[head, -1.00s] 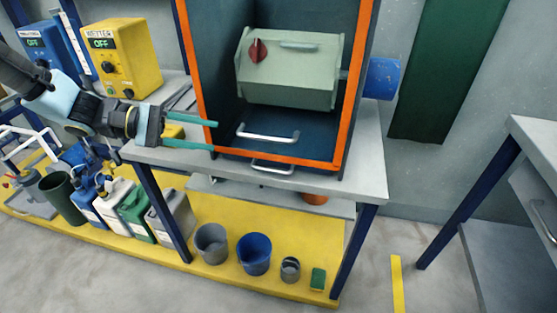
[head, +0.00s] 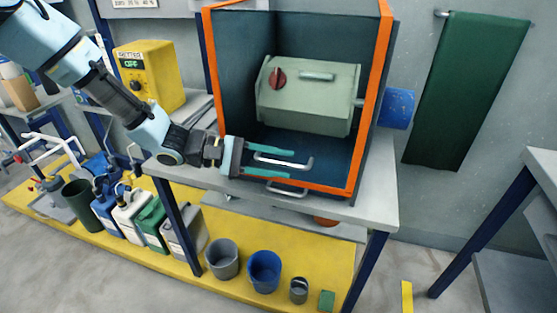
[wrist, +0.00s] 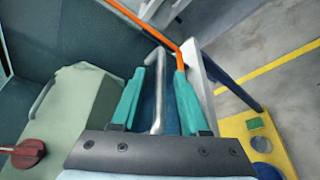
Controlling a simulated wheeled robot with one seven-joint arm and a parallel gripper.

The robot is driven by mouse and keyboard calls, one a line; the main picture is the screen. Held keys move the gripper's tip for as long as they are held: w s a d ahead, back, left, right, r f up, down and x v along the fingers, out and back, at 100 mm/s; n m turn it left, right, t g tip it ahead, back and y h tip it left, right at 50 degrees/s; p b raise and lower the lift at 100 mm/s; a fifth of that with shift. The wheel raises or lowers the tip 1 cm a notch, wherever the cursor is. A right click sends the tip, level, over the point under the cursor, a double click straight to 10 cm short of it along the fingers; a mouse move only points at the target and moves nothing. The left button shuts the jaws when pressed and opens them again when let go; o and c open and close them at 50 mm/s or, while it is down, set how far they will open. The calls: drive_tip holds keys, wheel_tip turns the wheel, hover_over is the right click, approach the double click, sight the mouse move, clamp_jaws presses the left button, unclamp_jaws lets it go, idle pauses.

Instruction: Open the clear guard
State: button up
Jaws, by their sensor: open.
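The clear guard is hard to make out; an orange frame (head: 370,100) borders the front of the dark cabinet. A silver bar handle (head: 302,166) stands low at the front, and it also shows in the wrist view (wrist: 157,95). My gripper (head: 290,164) is open at the handle, its teal fingers one above and one below the bar in the head view. In the wrist view the handle lies between the two fingers (wrist: 160,98), with gaps beside it. I cannot tell whether either finger touches it.
A pale green box (head: 308,97) with a red knob (head: 277,77) sits inside the cabinet. A second handle (head: 287,190) is just below, at the bench edge. A yellow unit (head: 150,75) stands left of the cabinet. Buckets and jugs stand on the yellow lower platform (head: 330,262).

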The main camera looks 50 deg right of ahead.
clamp_jaws()
idle(0.3)
idle(1.1)
